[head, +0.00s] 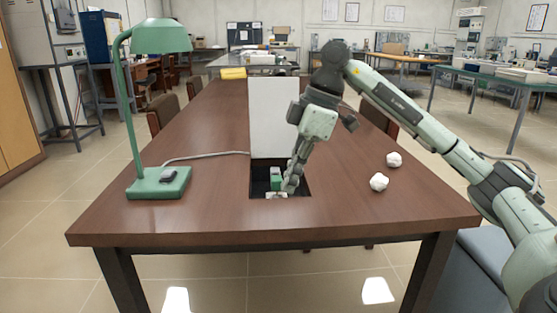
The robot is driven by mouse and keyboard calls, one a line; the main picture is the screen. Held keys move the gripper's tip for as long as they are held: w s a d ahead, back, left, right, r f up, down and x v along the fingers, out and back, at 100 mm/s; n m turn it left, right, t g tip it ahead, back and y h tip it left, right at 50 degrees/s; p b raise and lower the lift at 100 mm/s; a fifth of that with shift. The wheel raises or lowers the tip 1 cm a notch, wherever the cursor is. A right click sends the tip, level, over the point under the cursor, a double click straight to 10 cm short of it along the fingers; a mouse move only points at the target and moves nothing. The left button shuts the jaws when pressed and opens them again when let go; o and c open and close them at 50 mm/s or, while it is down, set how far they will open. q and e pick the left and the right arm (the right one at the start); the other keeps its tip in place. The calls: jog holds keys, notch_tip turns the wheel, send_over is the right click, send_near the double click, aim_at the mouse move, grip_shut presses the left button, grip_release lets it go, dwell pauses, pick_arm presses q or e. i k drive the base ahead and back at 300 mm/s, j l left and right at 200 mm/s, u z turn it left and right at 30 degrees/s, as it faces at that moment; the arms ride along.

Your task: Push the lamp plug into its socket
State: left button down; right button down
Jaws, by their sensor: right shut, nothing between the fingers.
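The green desk lamp (158,185) stands on the left of the brown table. Its grey cord (205,156) runs right and passes out of sight at the raised pale lid (273,115). In front of the lid is a dark rectangular recess (259,183) in the tabletop. I cannot tell which is the plug or the socket. My right gripper (289,188) points down into the recess, shut and empty, just right of the green block; contact is unclear. My left gripper is out of view.
Two crumpled white balls, one nearer (379,182) and one farther (394,160), lie on the table right of the recess. A yellow object (233,73) lies at the far end. The tabletop between lamp and recess is clear apart from the cord.

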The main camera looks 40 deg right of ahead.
aim_at(276, 180)
jog(key=i+l, duration=0.85)
